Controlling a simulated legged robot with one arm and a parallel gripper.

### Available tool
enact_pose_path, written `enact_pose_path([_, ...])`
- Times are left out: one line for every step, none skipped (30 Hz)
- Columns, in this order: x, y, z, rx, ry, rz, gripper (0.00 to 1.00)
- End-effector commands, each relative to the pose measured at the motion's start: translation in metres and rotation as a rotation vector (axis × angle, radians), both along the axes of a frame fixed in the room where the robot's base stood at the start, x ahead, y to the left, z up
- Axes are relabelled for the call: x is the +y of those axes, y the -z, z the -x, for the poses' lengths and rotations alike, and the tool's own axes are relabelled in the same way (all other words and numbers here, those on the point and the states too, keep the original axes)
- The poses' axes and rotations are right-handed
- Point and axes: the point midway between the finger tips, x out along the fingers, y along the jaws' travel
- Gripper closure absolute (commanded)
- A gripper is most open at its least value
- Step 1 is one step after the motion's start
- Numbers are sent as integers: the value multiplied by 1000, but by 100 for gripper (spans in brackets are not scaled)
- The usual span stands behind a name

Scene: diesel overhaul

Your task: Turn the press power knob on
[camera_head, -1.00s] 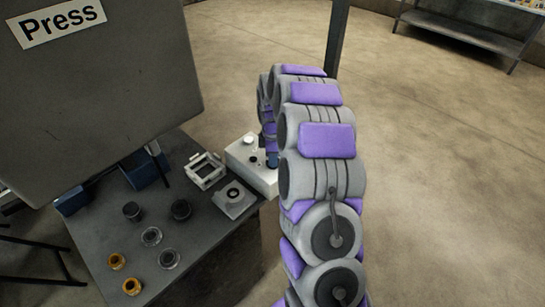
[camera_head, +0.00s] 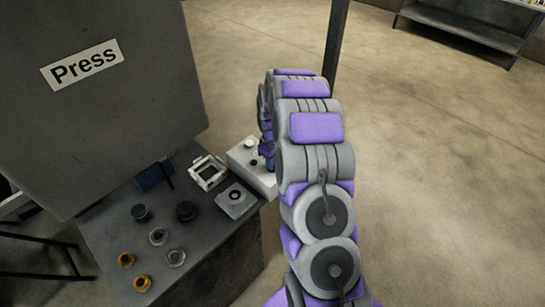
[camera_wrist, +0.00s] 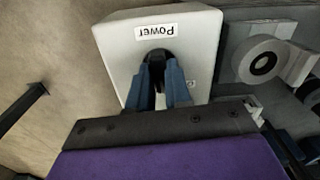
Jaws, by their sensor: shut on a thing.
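The press power knob (camera_wrist: 159,57) is a dark knob on a white control box (camera_wrist: 200,37) with a "Power" label (camera_wrist: 156,31), which reads upside down in the wrist view. My gripper (camera_wrist: 160,68) has its two blue fingers shut on the knob, one on each side, and they hide much of it. The knob's turned position cannot be told. In the head view the white box (camera_head: 262,181) sits at the right edge of the table, and my gripper (camera_head: 268,160) is partly hidden by my purple and grey arm.
A grey panel labelled "Press" (camera_head: 130,100) stands at left over the dark table (camera_head: 205,240). A white square frame (camera_head: 208,172), a grey block with a ring (camera_head: 236,199) and several round parts (camera_head: 158,236) lie beside the box. A dark post (camera_head: 337,40) stands behind.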

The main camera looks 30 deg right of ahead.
Motion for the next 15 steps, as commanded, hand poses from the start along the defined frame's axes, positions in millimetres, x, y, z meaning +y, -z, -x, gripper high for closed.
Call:
enact_pose_path([-1,-6,-4,-11,44,4,100])
enact_pose_path([-1,-6,-4,-13,73,4,100])
enact_pose_path([-1,-6,-4,-14,111,4,100])
enact_pose_path([-1,-6,-4,-13,140,4,100])
enact_pose_path([-1,-6,-4,-14,168,4,100])
enact_pose_path([-1,-6,-5,-15,207,4,100])
enact_pose_path([-1,-6,-5,-15,235,4,100])
enact_pose_path([-1,-6,-5,-15,263,3,100])
enact_pose_path([-1,-6,-5,-15,301,3,100])
enact_pose_path([-1,-6,-5,-15,329,3,100])
enact_pose_path([-1,-6,-4,-14,357,3,100])
enact_pose_path([-1,-6,-4,-13,395,3,100])
enact_pose_path([-1,-6,-4,-13,423,3,100])
enact_pose_path([-1,-6,-4,-13,451,3,100])
enact_pose_path([-1,-5,-4,-12,487,2,100])
